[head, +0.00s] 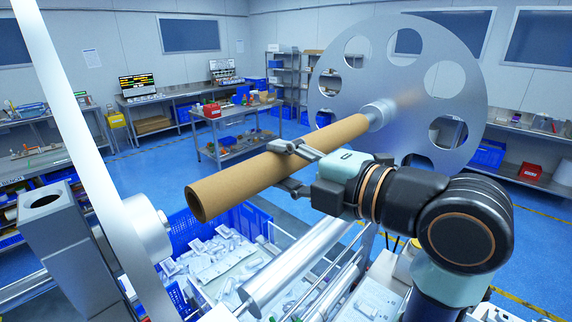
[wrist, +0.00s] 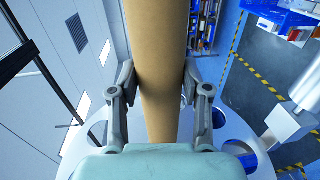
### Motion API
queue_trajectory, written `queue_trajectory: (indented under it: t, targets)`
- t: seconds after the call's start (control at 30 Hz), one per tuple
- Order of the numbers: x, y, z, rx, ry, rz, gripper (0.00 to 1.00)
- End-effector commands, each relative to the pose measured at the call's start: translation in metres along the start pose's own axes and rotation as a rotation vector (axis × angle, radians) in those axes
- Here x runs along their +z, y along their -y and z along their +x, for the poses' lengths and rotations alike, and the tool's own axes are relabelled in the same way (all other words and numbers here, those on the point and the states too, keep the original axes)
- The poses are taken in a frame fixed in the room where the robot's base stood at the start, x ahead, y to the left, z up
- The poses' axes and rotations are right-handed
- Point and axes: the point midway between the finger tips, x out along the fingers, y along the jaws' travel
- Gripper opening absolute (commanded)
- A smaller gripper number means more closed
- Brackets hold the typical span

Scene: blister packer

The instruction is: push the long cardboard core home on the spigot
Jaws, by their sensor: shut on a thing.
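The long cardboard core (head: 275,167) is a brown tube lying across the head view, its open near end at the lower left. Its far end meets the silver spigot (head: 381,112) at the middle of the large round plate with holes (head: 460,105). Part of the spigot still shows beyond the core's end. My gripper (head: 283,167) is shut around the core near its middle, with one finger on each side. In the wrist view the core (wrist: 158,70) runs straight between the two fingers of my gripper (wrist: 158,88). The spigot is hidden in the wrist view.
A white bar with a silver hub (head: 148,228) stands to the left of the core's near end. Below are metal rollers (head: 295,265) and a blue crate (head: 205,228) beside pale blister packs. A shelved trolley (head: 225,130) stands behind on the blue floor.

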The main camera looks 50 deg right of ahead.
Motion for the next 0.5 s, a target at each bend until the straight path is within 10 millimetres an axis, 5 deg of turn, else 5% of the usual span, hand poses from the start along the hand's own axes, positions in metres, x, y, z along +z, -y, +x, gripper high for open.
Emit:
queue_trajectory:
  t: [0.5]
  targets:
    - [0.002, -0.013, 0.001, -0.004, -0.003, 0.006, 0.0]
